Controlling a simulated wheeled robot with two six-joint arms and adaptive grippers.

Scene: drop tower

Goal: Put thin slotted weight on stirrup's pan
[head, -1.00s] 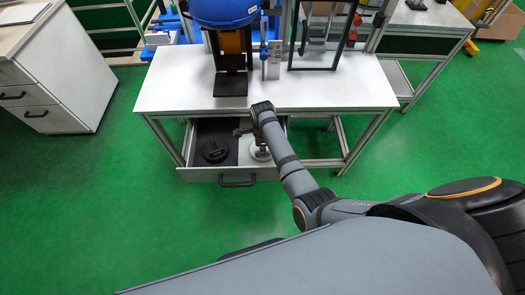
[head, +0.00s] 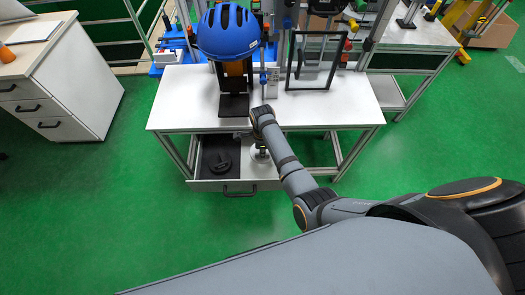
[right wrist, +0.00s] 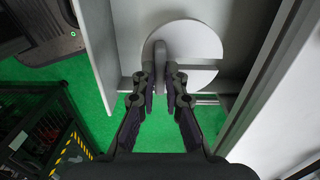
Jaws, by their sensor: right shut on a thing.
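The thin slotted weight is a pale disc (right wrist: 203,42) with a slot at its right, in the right wrist view. It also shows as a small white disc (head: 259,153) at the drawer's right side in the head view. My right gripper (right wrist: 165,74) is shut on the upright grey grip at its middle; the fingers hide part of the disc. In the head view my right gripper (head: 261,142) is over the open drawer, close to the bench's front edge. I cannot make out the stirrup's pan. My left gripper is not in view.
The open drawer (head: 238,187) also holds a black round weight (head: 220,162) on a dark liner. Above it is the white bench (head: 320,108) with a blue helmet (head: 229,32), a black stand and a dark frame (head: 313,62). Green floor is clear in front.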

